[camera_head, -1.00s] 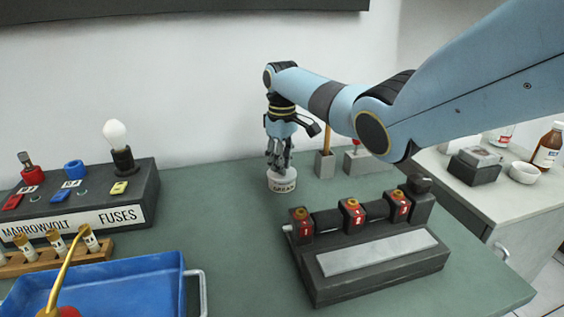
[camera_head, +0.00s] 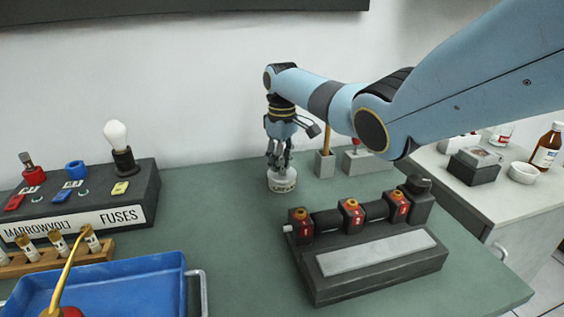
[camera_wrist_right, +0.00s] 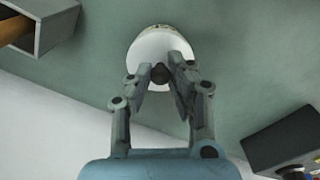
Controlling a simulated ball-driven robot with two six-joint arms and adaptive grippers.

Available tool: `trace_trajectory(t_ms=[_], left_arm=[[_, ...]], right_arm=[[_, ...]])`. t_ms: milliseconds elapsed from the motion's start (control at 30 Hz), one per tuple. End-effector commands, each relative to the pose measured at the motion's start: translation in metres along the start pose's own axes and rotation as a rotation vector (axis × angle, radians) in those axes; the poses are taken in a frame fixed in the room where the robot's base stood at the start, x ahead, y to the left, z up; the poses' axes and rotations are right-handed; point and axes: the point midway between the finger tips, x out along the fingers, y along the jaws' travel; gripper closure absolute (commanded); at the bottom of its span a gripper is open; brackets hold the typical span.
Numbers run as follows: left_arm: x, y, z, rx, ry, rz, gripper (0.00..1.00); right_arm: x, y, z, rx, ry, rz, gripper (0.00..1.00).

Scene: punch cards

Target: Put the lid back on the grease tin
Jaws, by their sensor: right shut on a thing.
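The grease tin (camera_head: 283,186) is a small round white tin with lettering on its side. It stands upright on the green bench near the wall; its rim also shows in the right wrist view (camera_wrist_right: 160,28). The white lid (camera_wrist_right: 147,48) lies over the tin's top, with a dark knob (camera_wrist_right: 160,73) in its middle. My right gripper (camera_head: 279,166) points straight down over the tin. Its fingers, also seen in the right wrist view (camera_wrist_right: 161,80), are shut on the lid's knob. I cannot tell whether the lid is fully seated. My left gripper is out of view.
A dark block with red numbered parts (camera_head: 372,255) stands in front right of the tin. A grey holder (camera_head: 325,165) is just to its right. A fuse box (camera_head: 85,205), vial rack (camera_head: 75,258) and blue tray (camera_head: 110,285) are at left. Bench between is clear.

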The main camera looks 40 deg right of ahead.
Motion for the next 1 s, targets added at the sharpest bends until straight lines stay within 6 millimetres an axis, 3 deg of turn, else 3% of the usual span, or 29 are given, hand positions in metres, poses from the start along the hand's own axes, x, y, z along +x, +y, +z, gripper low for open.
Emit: trace_trajectory(t_ms=[1000], left_arm=[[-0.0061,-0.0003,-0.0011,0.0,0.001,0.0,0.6]], right_arm=[[0.0023,0.0,-0.0002,0.0,0.0,0.0,1.0]])
